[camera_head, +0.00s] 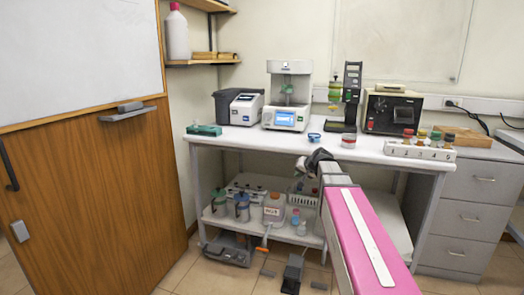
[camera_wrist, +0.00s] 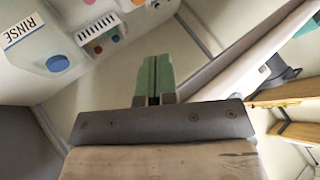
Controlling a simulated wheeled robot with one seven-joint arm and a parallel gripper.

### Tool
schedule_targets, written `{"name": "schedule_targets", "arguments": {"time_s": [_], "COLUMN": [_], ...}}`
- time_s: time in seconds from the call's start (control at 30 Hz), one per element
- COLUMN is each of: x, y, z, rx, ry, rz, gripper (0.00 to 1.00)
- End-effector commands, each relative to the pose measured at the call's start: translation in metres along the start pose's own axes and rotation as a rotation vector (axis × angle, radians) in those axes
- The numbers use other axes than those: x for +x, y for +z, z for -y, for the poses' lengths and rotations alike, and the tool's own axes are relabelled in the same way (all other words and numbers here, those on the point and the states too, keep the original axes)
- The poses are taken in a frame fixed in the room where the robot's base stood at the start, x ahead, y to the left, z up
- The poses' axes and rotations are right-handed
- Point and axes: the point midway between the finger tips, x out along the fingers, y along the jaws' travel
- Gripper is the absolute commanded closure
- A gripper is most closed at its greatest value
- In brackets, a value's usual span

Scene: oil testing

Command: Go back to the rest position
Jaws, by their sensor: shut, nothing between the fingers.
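My gripper (camera_wrist: 153,75) shows in the wrist view as two green fingers pressed together side by side, with nothing between them. In the head view my pink and grey arm reaches from the lower right toward the front of the worktable (camera_head: 250,137). I cannot clearly make out the fingers there. The wrist view shows a surface with a bottle labelled RINSE (camera_wrist: 22,32) at its upper left, beyond the fingers and apart from them.
Lab instruments, including a white one with a blue screen (camera_head: 285,118), stand on the worktable. A white rack (camera_head: 420,152) holds several sample jars at the right. Bottles and jars fill the lower shelf (camera_head: 215,222). Drawers (camera_head: 478,215) stand at right, a wooden panel (camera_head: 105,190) at left.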

Motion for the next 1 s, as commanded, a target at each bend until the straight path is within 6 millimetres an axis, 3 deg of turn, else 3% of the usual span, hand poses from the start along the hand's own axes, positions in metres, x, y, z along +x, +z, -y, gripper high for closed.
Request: {"name": "schedule_targets", "arguments": {"time_s": [0.03,0.1,0.3,0.5,0.7,1.0], "x": [0.005,0.012,0.019,0.007,-0.007,-0.011], "y": [0.033,0.071,0.175,0.267,0.318,0.328], "z": [-0.012,-0.029,-0.075,-0.115,-0.139,-0.144], "rx": [-0.010,-0.030,-0.084,-0.138,-0.173,-0.183], "ry": [0.037,0.091,0.250,0.402,0.501,0.527], "rz": [0.050,0.121,0.321,0.508,0.621,0.648], "gripper": [1.00,1.00,1.00,1.00,1.00,1.00]}}
